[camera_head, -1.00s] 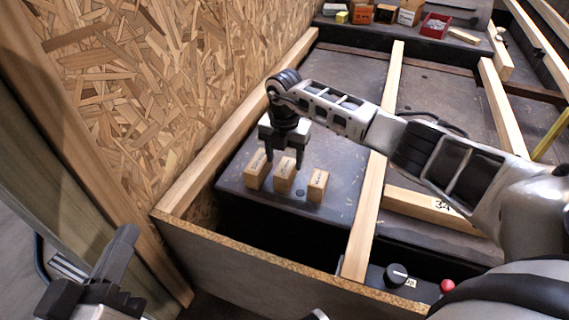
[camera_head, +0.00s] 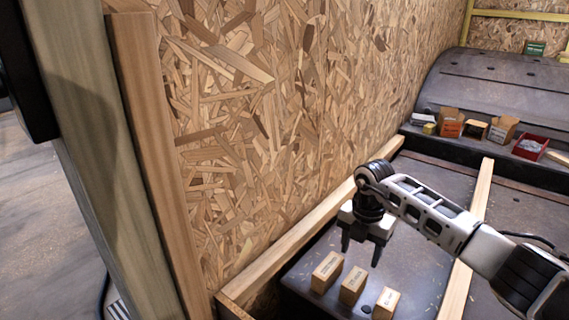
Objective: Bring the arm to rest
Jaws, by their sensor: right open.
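My right gripper (camera_head: 360,255) hangs from the arm that comes in from the right. Its two dark fingers point down and are apart, with nothing between them. It is above and just behind a row of three small wooden blocks: a left block (camera_head: 327,271), a middle block (camera_head: 353,285) and a right block (camera_head: 386,303). The blocks stand on a dark flat surface (camera_head: 308,282) and carry small dark print, too small to read. The right block is partly cut by the bottom edge. My left gripper is out of view.
A chipboard wall (camera_head: 270,120) rises at the left of the dark surface, with a wooden rail (camera_head: 285,250) along its foot. A beam (camera_head: 470,250) crosses at the right. Small cardboard boxes (camera_head: 450,123) and a red bin (camera_head: 530,147) stand at the back.

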